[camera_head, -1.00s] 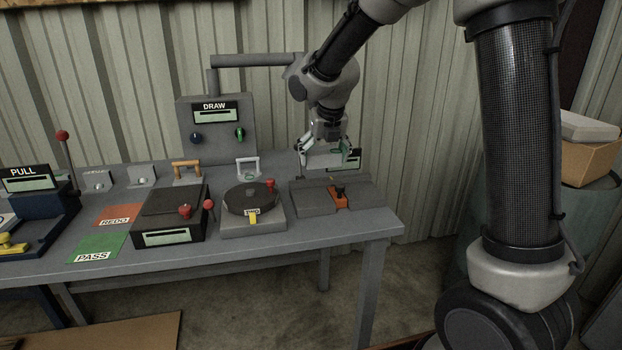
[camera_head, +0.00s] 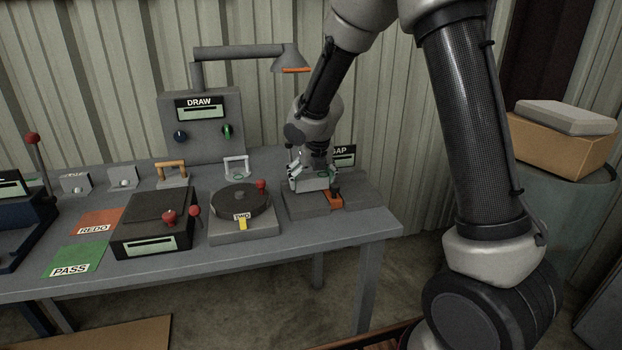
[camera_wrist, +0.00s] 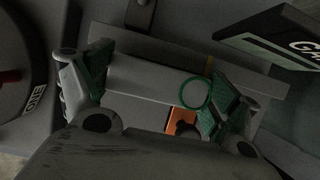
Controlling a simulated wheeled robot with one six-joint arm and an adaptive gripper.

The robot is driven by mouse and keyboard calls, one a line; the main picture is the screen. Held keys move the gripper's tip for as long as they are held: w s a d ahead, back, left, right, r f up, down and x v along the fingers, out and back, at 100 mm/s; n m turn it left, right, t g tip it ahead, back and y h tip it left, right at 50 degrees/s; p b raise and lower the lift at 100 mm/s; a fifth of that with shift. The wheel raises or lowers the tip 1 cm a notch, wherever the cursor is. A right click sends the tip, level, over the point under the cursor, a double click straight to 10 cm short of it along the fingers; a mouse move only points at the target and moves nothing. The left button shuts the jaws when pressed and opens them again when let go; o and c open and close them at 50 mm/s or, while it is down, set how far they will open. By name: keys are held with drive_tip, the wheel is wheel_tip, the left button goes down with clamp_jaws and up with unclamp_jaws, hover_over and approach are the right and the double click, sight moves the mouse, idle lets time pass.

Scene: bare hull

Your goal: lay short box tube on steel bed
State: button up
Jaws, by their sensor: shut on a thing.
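The short box tube (camera_wrist: 150,82) is a light grey piece with a green ring near its right end in the wrist view. My gripper (camera_head: 314,182) is shut on it, with green pads at both ends in the wrist view (camera_wrist: 155,90). In the head view the gripper and tube are low over the steel bed (camera_head: 303,208), a flat grey slab at the table's right end with an orange part (camera_head: 334,200) and a dark knob. I cannot tell whether the tube touches the bed. My gripper hides part of the bed.
A sign reading GAP (camera_head: 344,153) stands close behind my gripper. A round dark turntable (camera_head: 241,198) with a red knob is to the left. The DRAW cabinet (camera_head: 203,135) and its lamp arm (camera_head: 240,53) rise behind. A cardboard box (camera_head: 565,150) stands at the right.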

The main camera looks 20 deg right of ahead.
drive_tip(key=shift+f, duration=0.25)
drive_tip(key=o, duration=0.8)
drive_tip(key=shift+r, duration=0.1)
